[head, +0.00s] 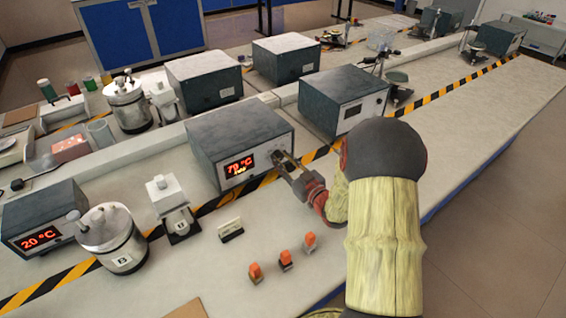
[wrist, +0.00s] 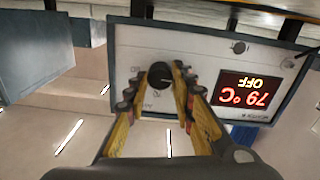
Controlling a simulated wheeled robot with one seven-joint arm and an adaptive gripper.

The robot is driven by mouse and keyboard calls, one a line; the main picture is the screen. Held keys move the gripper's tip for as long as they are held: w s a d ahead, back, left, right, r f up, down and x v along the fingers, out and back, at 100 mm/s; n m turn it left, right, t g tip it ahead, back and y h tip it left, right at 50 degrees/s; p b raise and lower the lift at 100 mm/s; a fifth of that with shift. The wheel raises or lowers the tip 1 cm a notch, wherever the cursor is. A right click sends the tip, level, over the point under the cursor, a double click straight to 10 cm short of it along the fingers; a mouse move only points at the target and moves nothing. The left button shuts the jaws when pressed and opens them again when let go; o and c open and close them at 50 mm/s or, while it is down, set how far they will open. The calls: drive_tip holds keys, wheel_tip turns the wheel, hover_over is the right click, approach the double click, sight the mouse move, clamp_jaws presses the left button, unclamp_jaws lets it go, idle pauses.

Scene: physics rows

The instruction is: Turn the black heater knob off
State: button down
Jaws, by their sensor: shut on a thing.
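The heater (head: 238,141) is a dark grey box with a pale front panel and a red display (head: 239,166) reading 79 °C. In the wrist view, upside down, the display (wrist: 249,92) reads 79 °C and OFF. The black round knob (wrist: 159,74) is on the panel beside the display, between my two yellow fingers. My gripper (head: 284,160) reaches the front panel from the right, and its fingertips also show in the wrist view (wrist: 159,70). It is shut on the knob. In the head view the gripper mostly hides the knob.
Another box (head: 40,220) reading 20 °C stands at the left, near a metal vessel (head: 112,240) and a white device (head: 173,205). Several orange-topped pieces (head: 285,258) and a small label stand (head: 230,230) are in front. A similar box (head: 343,98) stands behind right.

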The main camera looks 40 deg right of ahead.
drive_tip(key=shift+f, duration=0.15)
drive_tip(key=c, duration=1.5)
unclamp_jaws()
drive_tip(key=s, duration=1.2)
drive_tip(key=shift+a+r, duration=0.2)
drive_tip(key=shift+a, duration=0.25)
